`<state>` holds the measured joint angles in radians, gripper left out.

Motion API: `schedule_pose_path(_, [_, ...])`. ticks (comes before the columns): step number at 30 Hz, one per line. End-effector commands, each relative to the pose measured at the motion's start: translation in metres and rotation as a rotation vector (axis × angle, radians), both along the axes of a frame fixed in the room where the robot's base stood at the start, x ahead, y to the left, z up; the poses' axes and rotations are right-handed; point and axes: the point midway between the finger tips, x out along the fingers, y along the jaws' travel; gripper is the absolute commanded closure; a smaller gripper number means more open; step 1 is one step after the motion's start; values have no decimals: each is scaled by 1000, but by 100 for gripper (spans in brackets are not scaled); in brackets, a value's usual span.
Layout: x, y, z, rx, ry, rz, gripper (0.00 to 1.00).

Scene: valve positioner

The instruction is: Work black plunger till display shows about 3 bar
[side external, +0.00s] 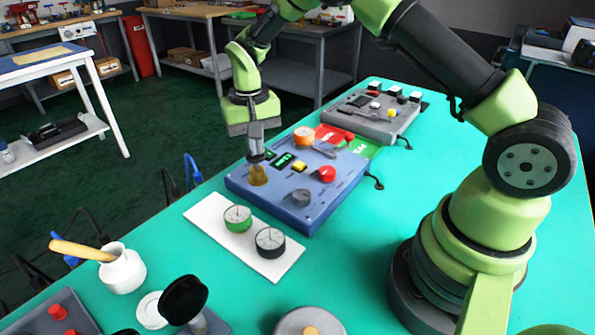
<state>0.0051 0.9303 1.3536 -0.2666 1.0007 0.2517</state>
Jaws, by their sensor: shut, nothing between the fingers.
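A blue control box (335,195) lies on the teal table. It carries a small dark display (285,160) with green characters too small to read. My gripper (256,157) is shut and empty, pointing down at the box's left end, just over a brass-coloured round part (258,175). I cannot tell whether it touches the box. A small dark part shows right beside the fingertips; I cannot tell whether it is the black plunger. The box also has a yellow button (299,166), a red knob (327,174) and a dark grey knob (301,197).
A white plate (220,222) with a green gauge (238,218) and a black gauge (270,241) lies in front of the box. A grey control box (380,124) stands behind, with red and green mats between. A white pot (121,269) stands front left.

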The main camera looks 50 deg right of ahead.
Motion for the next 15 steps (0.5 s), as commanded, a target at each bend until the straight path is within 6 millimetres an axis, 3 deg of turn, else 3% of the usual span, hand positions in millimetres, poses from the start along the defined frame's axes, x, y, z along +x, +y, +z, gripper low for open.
schedule_pose_path(15, [0, 0, -15, -1, 3, 1, 100])
